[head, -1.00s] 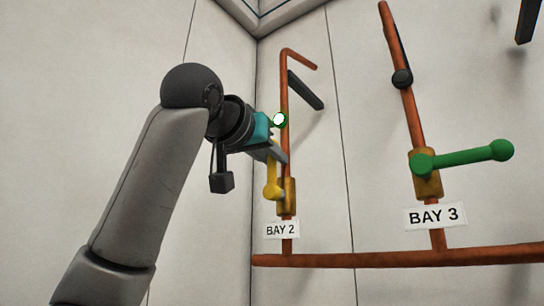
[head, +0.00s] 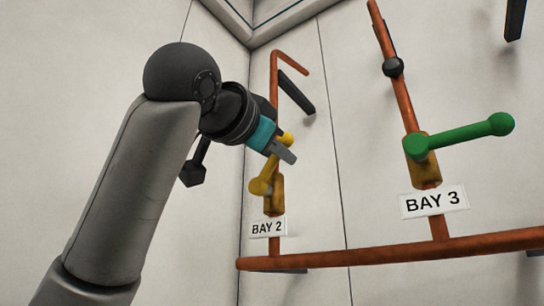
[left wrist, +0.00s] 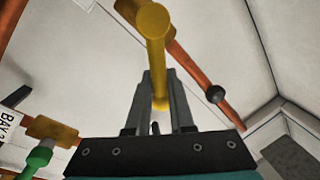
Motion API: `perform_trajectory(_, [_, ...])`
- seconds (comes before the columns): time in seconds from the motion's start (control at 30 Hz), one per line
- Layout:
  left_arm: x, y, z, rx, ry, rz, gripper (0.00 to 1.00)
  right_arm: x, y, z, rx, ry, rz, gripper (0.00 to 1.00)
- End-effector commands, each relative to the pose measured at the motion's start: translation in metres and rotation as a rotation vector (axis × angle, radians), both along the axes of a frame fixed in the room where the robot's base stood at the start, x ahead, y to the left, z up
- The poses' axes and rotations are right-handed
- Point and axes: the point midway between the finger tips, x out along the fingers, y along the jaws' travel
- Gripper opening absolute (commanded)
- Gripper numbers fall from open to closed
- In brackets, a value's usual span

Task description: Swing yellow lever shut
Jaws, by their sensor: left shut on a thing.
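The yellow lever (head: 263,186) sits on the brass valve body of the BAY 2 copper pipe in the head view. It slants up to the right from its pivot, and its rounded end shows just above my gripper. My left gripper (head: 284,153) is shut on the lever and hides its middle part. In the left wrist view the lever (left wrist: 154,45) runs between the two fingers of the left gripper (left wrist: 159,84). My right gripper is in neither view.
A green lever (head: 460,136) sticks out to the right on the BAY 3 pipe. The BAY 2 label (head: 268,228) and BAY 3 label (head: 435,202) hang below the valves. A horizontal copper pipe (head: 390,253) runs along the bottom, before a pale wall.

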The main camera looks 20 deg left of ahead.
Motion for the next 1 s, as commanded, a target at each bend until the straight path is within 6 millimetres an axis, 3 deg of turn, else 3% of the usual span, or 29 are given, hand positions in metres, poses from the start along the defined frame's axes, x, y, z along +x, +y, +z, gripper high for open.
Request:
perform_trajectory(0.6, [-0.007, -0.020, -0.032, 0.544, -0.195, -0.001, 0.00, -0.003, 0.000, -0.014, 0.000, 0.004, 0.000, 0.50])
perform_trajectory(1.0, [-0.008, -0.023, -0.047, 0.787, -0.282, -0.001, 0.00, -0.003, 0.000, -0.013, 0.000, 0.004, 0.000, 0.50])
